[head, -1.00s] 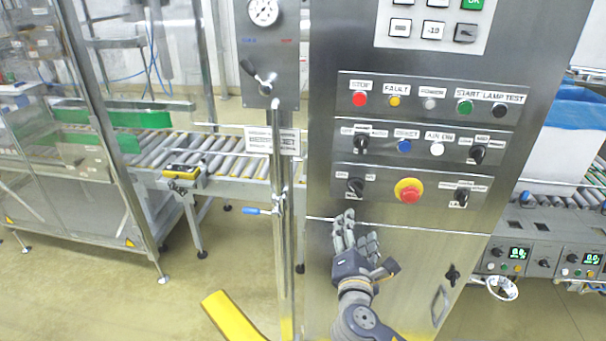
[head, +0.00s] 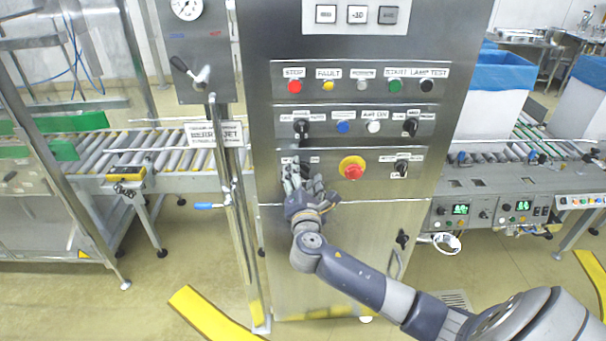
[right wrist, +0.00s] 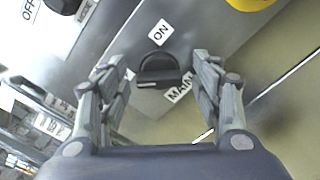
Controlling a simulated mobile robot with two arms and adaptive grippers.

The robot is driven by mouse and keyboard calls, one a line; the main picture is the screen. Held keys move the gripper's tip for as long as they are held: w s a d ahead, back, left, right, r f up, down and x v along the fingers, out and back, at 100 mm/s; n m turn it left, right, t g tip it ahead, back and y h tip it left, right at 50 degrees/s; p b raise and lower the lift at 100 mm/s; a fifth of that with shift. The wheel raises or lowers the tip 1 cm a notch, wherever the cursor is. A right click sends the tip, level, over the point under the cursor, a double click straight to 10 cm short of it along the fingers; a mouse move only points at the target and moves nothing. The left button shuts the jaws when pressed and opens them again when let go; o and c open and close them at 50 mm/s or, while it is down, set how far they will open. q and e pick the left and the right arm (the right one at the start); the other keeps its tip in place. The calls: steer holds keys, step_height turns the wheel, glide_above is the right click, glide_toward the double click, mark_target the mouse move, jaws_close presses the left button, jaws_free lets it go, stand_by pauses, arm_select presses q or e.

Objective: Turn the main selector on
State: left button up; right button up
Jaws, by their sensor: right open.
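The main selector (right wrist: 160,70) is a black rotary knob on the steel panel, with a white ON label beyond it and a MAIN label beside it in the right wrist view. Its raised grip runs roughly across that picture; I cannot surely tell which position it points to. In the head view the selector is at the lower left of the control panel, largely hidden by my fingers. My right gripper (head: 302,178) is open there; in the right wrist view its fingers (right wrist: 157,72) stand on both sides of the knob, with visible gaps. My left gripper is not in view.
A red emergency button on a yellow base (head: 352,168) sits just right of my gripper. Another selector (head: 402,166) is farther right. A vertical pipe (head: 228,200) with a blue-handled valve (head: 205,206) stands left of the cabinet. Yellow floor barriers (head: 212,314) lie in front.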

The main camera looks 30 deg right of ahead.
steer(key=shift+w, duration=0.15)
steer(key=c, duration=1.1)
steer(key=shift+o, duration=0.2)
